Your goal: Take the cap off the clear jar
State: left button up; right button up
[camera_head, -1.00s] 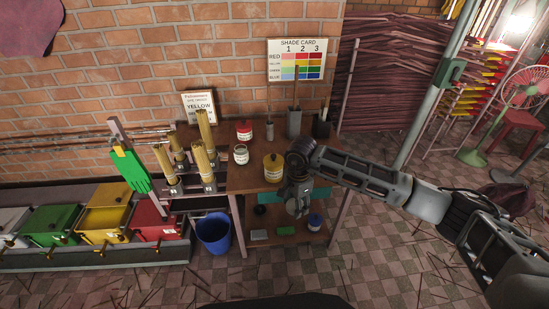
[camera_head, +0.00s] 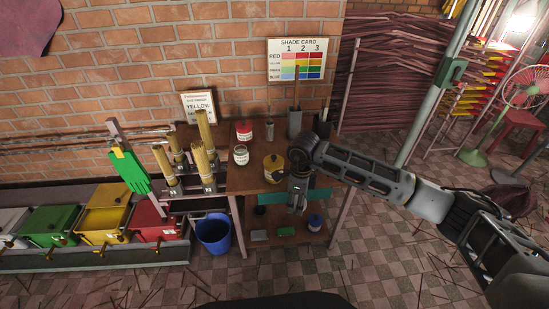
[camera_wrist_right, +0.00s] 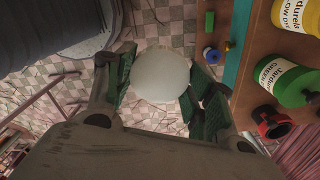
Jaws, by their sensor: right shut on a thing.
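The clear jar (camera_head: 241,156) with a white label stands upright on the wooden table, in front of the red-lidded jar. My right gripper (camera_head: 297,207) hangs past the table's front edge, to the right of and nearer than the clear jar. In the right wrist view its green-padded fingers are shut on a pale, round, smooth cap (camera_wrist_right: 161,76). The clear jar does not show in that view. The cap is too small to make out in the head view. My left gripper is not in view.
The yellow jar (camera_head: 272,168) stands close beside my right wrist; it also shows in the right wrist view (camera_wrist_right: 297,17) near a green jar (camera_wrist_right: 284,82). The red-lidded jar (camera_head: 244,131) is at the back. A lower shelf (camera_head: 270,240) holds small blocks. A blue bucket (camera_head: 213,233) stands left.

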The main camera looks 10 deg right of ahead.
aim_at(241, 153)
jog(key=i, duration=1.45)
